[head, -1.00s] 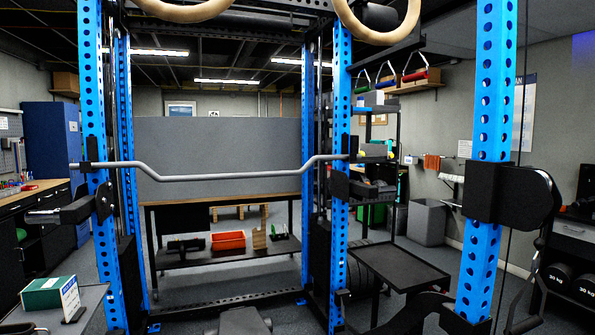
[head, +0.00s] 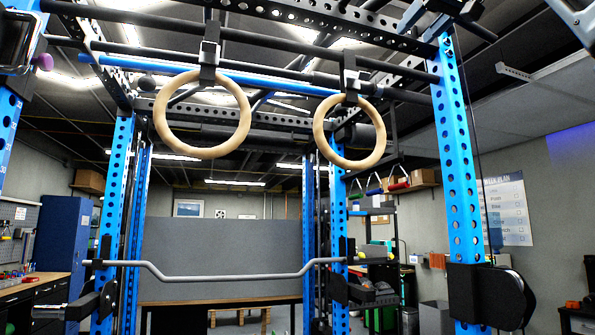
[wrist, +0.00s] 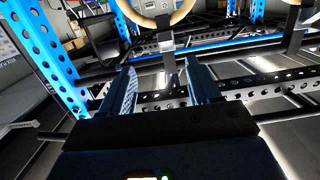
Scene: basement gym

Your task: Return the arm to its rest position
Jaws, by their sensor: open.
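My gripper (wrist: 160,78) shows in the wrist view with its two fingers apart and nothing between them. Past the fingers are dark perforated beams and bright ceiling lights, with a wooden ring (wrist: 168,20) at the top.
A blue rack upright (head: 449,150) stands close on the right. Two wooden rings (head: 160,128) (head: 319,130) hang from overhead bars. A bent grey bar (head: 220,278) spans the rack lower down. A blue upright (wrist: 45,55) is at the left in the wrist view.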

